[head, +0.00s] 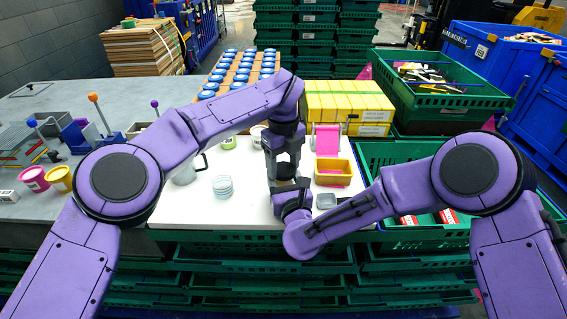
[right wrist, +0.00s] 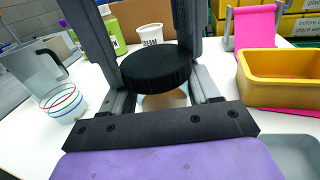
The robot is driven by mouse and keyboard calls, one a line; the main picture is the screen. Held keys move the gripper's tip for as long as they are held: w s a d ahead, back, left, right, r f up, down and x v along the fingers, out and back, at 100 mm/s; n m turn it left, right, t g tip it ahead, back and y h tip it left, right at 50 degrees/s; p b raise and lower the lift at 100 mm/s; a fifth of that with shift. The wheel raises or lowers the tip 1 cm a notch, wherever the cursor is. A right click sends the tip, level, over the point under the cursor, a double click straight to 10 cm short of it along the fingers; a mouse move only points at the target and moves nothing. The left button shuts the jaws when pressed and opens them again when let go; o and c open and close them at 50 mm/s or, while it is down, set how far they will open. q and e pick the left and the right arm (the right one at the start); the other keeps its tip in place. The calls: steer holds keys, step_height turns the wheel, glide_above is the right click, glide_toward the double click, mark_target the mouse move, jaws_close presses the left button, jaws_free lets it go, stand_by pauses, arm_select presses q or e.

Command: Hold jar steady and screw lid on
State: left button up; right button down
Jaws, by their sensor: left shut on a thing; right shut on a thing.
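The jar (right wrist: 165,99) shows only as a pale, brownish strip under the lid. My left gripper (head: 284,165) points down from above and is shut on the lid, one finger on each side. My right gripper (head: 286,186) comes in low from the front and is shut on the jar, below the lid. In the head view the lid (head: 286,170) is small and dark between the grippers, and the jar is mostly hidden. Whether the threads are engaged cannot be seen.
A yellow bin (head: 333,180), a pink holder (head: 327,140) and a grey tray (head: 327,202) are at right. Blue-lidded jars (head: 240,70) stand behind.

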arm_select(q)
steer(key=o, duration=1.2)
steer(key=shift+r, duration=2.3)
steer(key=shift+w+r+n, duration=0.1)
steer(key=shift+r+n, duration=0.7)
steer(key=shift+r, duration=0.65)
steer(key=shift+c, duration=0.5)
steer(key=shift+r, duration=0.35)
steer(key=shift+f, duration=0.1)
